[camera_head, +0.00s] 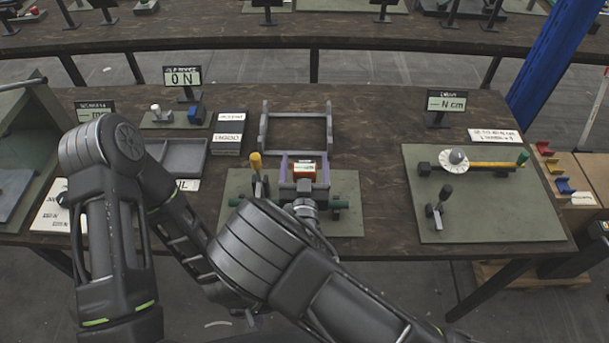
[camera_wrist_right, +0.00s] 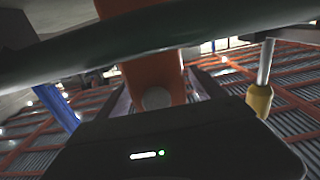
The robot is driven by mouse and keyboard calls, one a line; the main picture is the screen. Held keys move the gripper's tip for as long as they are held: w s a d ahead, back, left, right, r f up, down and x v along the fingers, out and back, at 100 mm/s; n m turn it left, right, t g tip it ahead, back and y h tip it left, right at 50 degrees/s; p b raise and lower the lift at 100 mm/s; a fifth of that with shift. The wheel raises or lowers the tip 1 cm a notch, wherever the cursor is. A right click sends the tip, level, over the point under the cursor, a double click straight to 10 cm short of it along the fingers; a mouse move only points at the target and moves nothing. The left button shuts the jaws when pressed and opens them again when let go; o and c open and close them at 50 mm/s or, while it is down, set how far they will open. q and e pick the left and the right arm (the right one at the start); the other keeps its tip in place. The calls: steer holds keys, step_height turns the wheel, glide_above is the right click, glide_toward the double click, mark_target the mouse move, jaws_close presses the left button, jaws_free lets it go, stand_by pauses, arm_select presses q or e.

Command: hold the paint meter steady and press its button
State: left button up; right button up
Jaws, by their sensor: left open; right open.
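A small red-orange block with a pale top (camera_head: 304,171), which looks like the paint meter, sits in a grey-purple frame on a green plate (camera_head: 345,222). In the right wrist view an orange body (camera_wrist_right: 172,75) with a round grey spot stands between the two fingers. My right gripper (camera_head: 304,185) is open at the block, with a finger on either side; I cannot tell whether they touch it. It also shows in the right wrist view (camera_wrist_right: 160,92). My left gripper (camera_head: 248,318) is open and low, in front of the table; its fingers are mostly hidden by my right arm.
A yellow-topped lever (camera_head: 256,163) stands left of the block and a grey rail frame (camera_head: 296,115) behind it. A grey tray (camera_head: 184,157) lies left. A second green plate (camera_head: 480,215) with a dial and yellow bar is at right. Bare table lies between the plates.

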steer(key=shift+w, duration=0.45)
steer(key=c, duration=1.5)
arm_select(q)
jaws_close()
arm_select(e)
steer(key=shift+c, duration=0.4)
stand_by(0.5)
